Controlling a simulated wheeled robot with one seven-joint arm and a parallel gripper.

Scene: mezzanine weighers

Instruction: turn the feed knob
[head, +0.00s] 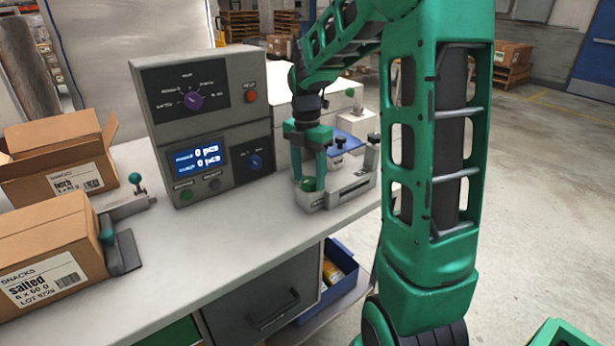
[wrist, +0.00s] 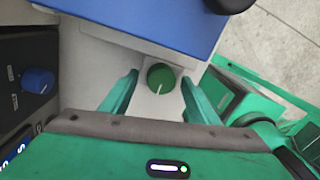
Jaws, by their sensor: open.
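A round green knob (wrist: 161,77) with a white pointer line sits on a grey surface in the wrist view, its line pointing down and slightly left. In the head view it shows as a small green patch (head: 310,185) low on the grey bench device. My gripper (head: 309,174) points down over it, fingers open. In the wrist view its two fingers stand either side of the knob, with gaps. A purple knob (head: 193,101) and a blue knob (head: 255,162) are on the control box. No label reading feed is legible.
The grey control box (head: 160,130) with a lit display (head: 198,157) stands left of my gripper. The device's blue part (wrist: 150,22) lies close beyond the green knob. Cardboard boxes (head: 50,255) are on the bench (head: 220,245) at left.

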